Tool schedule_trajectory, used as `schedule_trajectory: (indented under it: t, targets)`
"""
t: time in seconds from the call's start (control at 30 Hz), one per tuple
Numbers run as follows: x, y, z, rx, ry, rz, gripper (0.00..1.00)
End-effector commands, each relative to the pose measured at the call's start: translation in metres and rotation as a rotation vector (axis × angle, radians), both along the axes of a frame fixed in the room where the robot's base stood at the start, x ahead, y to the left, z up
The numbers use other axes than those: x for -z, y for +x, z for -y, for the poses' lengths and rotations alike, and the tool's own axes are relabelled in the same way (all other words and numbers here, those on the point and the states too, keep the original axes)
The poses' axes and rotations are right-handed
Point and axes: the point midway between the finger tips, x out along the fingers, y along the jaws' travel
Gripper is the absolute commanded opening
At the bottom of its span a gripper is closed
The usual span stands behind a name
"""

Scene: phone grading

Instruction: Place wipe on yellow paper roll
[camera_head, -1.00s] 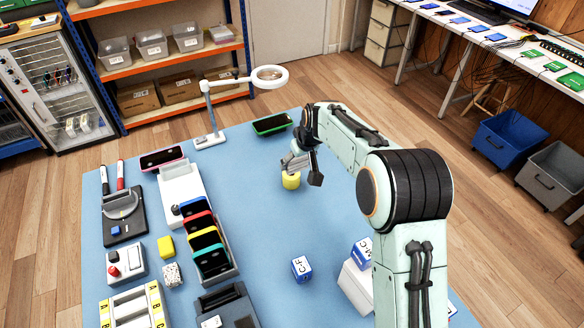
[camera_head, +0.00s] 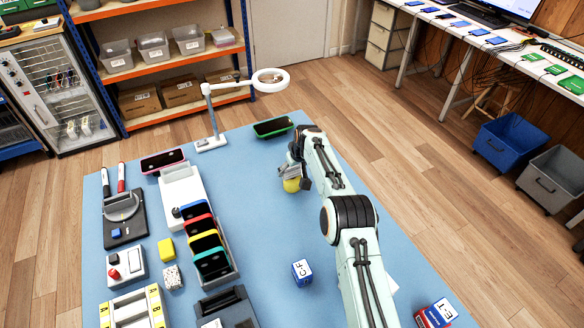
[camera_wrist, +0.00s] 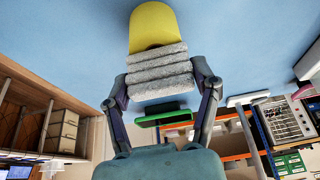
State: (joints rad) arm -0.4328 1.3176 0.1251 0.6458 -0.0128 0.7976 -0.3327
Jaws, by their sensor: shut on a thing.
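The wipe (camera_wrist: 160,75) is a grey, speckled, folded pad in several layers. It lies between the fingers of my gripper (camera_wrist: 161,89) in the wrist view. The yellow paper roll (camera_head: 291,185) stands on the blue mat, just below my gripper (camera_head: 290,170) in the head view. In the wrist view, the yellow roll (camera_wrist: 152,25) shows just past the wipe, and the wipe overlaps its near edge. I cannot tell whether the wipe touches the roll. My arm hides part of the gripper in the head view.
A green-edged phone (camera_head: 272,127) lies behind the gripper. A ring magnifier lamp (camera_head: 210,140) stands at the back left. A tray of colored phones (camera_head: 215,260) is to the left. A blue-white cube (camera_head: 302,272) lies in front. The mat (camera_head: 255,225) between them is clear.

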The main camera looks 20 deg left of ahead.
Motion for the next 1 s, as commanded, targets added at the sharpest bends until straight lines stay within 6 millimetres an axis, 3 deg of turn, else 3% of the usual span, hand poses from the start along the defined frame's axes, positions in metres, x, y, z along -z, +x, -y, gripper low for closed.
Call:
schedule_trajectory:
  t: [0.27,0.3,0.37,0.4,0.77,1.0]
  targets:
    - [0.002,0.000,0.000,0.000,0.001,0.001,0.48]
    - [0.002,0.000,0.000,0.000,0.001,0.001,0.65]
    - [0.002,0.000,0.000,0.000,0.001,0.001,0.84]
    - [0.002,0.000,0.000,0.000,0.001,0.001,0.88]
    - [-0.001,0.000,0.000,0.000,0.001,0.001,0.88]
    - [-0.031,-0.008,0.008,-0.001,0.001,0.003,0.88]
